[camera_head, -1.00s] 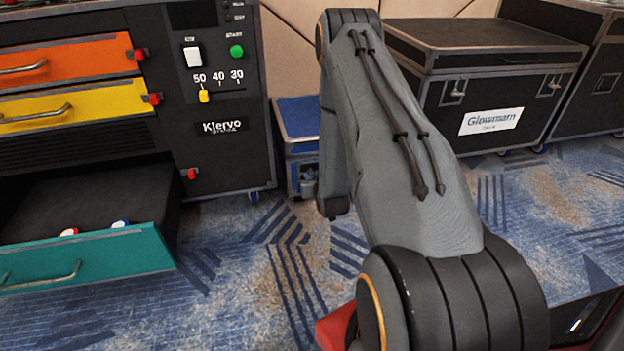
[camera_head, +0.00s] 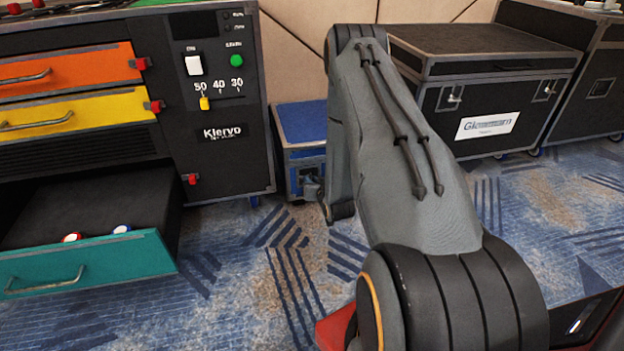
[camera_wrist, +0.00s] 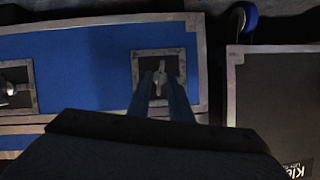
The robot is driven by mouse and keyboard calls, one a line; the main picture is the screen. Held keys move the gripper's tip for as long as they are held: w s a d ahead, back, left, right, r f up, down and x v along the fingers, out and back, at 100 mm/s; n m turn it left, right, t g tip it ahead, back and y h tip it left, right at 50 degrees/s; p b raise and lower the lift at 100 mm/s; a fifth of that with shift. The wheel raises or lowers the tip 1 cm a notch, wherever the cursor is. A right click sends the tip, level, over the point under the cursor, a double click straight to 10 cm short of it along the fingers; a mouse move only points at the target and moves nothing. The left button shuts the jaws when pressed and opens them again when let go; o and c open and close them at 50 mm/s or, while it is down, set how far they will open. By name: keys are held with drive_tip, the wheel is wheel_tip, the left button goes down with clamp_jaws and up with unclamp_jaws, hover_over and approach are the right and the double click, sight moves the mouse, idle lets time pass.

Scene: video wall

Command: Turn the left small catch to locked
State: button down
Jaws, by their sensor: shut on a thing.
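The blue case (camera_head: 303,122) stands on the carpet between the black cabinet and my arm; my arm hides its right part. In the wrist view the blue case (camera_wrist: 90,70) fills the upper left. The small catch nearer the black cabinet (camera_wrist: 160,74) is a grey lever on a dark square plate with a metal frame. Its lever runs roughly up and down in that picture. My gripper (camera_wrist: 161,84) has its two fingers closed on either side of this lever. The other small catch (camera_wrist: 8,88) sits at the left edge of the wrist view, partly cut off.
The black Klervo cabinet (camera_head: 222,165) stands close on the left, with its teal drawer (camera_head: 90,262) pulled out. Its edge shows at right in the wrist view (camera_wrist: 232,85). A black flight case (camera_head: 480,100) stands at right. Patterned carpet in front is free.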

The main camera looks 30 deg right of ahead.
drive_tip(key=shift+s+d+f+m+t+y+p, duration=0.15)
drive_tip(key=shift+m+t+y+p, duration=0.45)
drive_tip(key=shift+m, duration=1.35)
drive_tip(key=shift+w+d+f+m+t+y+p, duration=0.1)
drive_tip(key=shift+d+f+m+t+y+p, duration=0.15)
drive_tip(key=shift+m+t+y, duration=1.2)
drive_tip(key=shift+s+d+f+m+t+y+p, duration=0.15)
drive_tip(key=shift+f+m+t+p, duration=0.15)
drive_tip(key=shift+m, duration=2.2)
drive_tip(key=shift+w, duration=0.1)
drive_tip(key=c, duration=1.9)
unclamp_jaws()
drive_tip(key=shift+a, duration=0.1)
drive_tip(key=shift+c, duration=0.2)
